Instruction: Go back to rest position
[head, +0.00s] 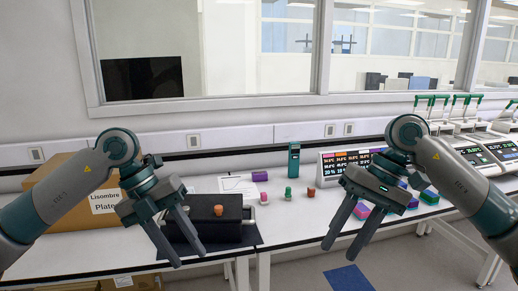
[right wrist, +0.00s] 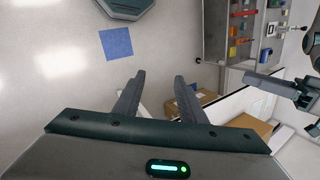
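My left gripper (head: 190,260) hangs with its two fingers apart and nothing between them, in front of the table's left part in the head view. My right gripper (head: 338,254) hangs with its fingers apart and empty, in front of the table's front edge. The right wrist view shows the right gripper's fingers (right wrist: 158,95) spread over bare floor, with nothing between them. Part of my left arm shows at the right edge of that view. Both grippers appear raised and apart from the things on the table.
A black case (head: 225,230) with a brown item (head: 218,210) on top stands behind the left gripper. A cardboard box (head: 60,172) is at left. Small coloured items (head: 288,193), a display panel (head: 345,160) and thermal cyclers (head: 490,155) stand farther right. A blue floor square (head: 348,278) lies below.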

